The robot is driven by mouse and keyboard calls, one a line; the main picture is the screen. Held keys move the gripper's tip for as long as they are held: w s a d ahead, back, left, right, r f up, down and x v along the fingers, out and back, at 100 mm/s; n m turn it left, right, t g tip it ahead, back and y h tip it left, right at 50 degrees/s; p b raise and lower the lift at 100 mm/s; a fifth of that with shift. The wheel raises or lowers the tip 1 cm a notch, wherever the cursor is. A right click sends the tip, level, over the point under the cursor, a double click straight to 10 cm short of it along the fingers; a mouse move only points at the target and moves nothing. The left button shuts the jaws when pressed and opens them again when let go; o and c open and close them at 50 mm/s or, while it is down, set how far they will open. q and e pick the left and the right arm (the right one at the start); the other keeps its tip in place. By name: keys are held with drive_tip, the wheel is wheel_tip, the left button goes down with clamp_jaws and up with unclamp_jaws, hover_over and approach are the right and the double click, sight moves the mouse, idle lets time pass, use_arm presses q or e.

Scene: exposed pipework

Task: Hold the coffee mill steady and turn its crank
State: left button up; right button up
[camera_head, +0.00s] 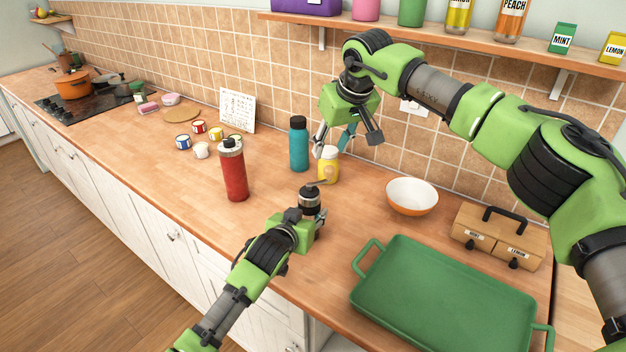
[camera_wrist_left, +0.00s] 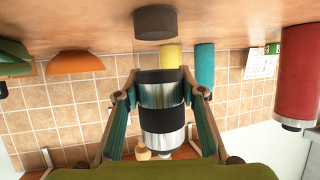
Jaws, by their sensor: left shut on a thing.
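The coffee mill (camera_head: 310,197), a steel and black cylinder, stands upright on the wooden counter. My left gripper (camera_head: 308,222) is shut around its body; in the left wrist view, which is upside down, the fingers flank the mill's steel and black bands (camera_wrist_left: 161,115). The crank (camera_head: 320,182) reaches from the mill's top toward the back right. Its pale wooden knob (camera_head: 329,173) overlaps the yellow jar in the head view and also shows in the left wrist view (camera_wrist_left: 142,153). My right gripper (camera_head: 346,145) is open and empty, above and behind the knob, pointing down.
A red bottle (camera_head: 232,172) stands left of the mill. A teal bottle (camera_head: 299,146) and a yellow jar (camera_head: 328,157) stand behind it. A bowl (camera_head: 411,198), a green tray (camera_head: 445,300) and a wooden box (camera_head: 497,237) are to the right. A shelf (camera_head: 440,43) runs above.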

use_arm(q)
drive_tip(key=o, duration=1.5)
